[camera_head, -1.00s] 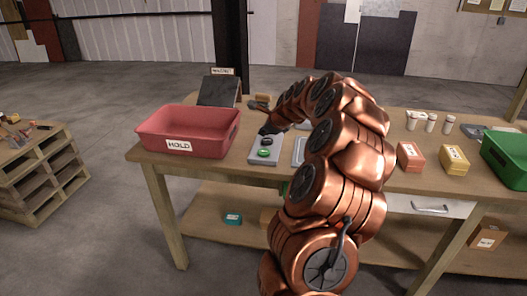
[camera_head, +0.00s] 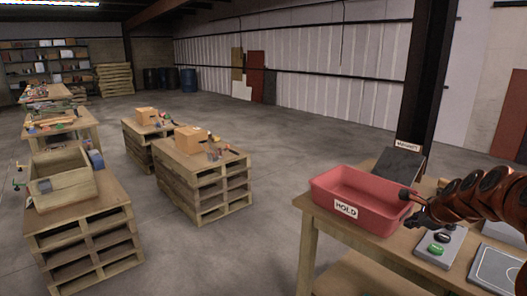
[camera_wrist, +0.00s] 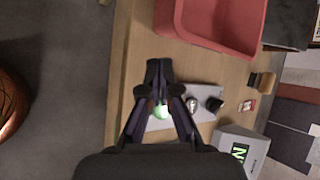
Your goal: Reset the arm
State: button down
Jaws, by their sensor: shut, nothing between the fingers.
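My copper arm (camera_head: 480,195) enters the head view from the right edge. My gripper (camera_head: 418,213) is at its end, beside the right end of the red HOLD bin (camera_head: 345,209). In the wrist view my gripper (camera_wrist: 160,68) has its dark fingertips together, with nothing between them. It hangs over the table and the grey button panel (camera_wrist: 205,100). The panel (camera_head: 440,246) has a green button (camera_head: 436,249) and a black button (camera_head: 443,238). In the wrist view the green button (camera_wrist: 160,112) shows between the finger links.
A grey device with a green display (camera_wrist: 238,150) lies beside the panel. A dark slanted board (camera_head: 400,165) stands behind the bin. Pallet stacks (camera_head: 200,180) with boxes stand at left on the floor. Open concrete floor (camera_head: 255,240) lies between them and the table (camera_head: 330,228).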

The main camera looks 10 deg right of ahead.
jog(key=s+a+r+n+g+y+p, duration=0.1)
jog(key=s+a+n, duration=0.3)
jog(key=a, duration=0.5)
jog(key=s+a+n+g+y, duration=0.1)
jog(key=s+a+n+g, duration=0.1)
jog(key=s+a+n, duration=0.45)
jog(key=s+a+r+n+g+y+p, duration=0.1)
jog(key=s+a+n, duration=0.15)
jog(key=a, duration=0.75)
jog(key=s+a+f+n+g+h, duration=0.1)
jog(key=s+n, duration=0.3)
jog(key=s, duration=0.4)
jog(key=s+a+f+n+g+h, duration=0.1)
jog(key=s+a+n+g, duration=0.2)
jog(key=s, duration=0.6)
jog(key=s+a+f+n+g+p, duration=0.1)
jog(key=s+a+n+g, duration=0.1)
jog(key=s+n, duration=0.3)
jog(key=s+a, duration=0.1)
jog(key=s, duration=0.3)
jog(key=shift+s+h, duration=0.2)
jog(key=shift+h, duration=0.2)
jog(key=shift+f, duration=0.1)
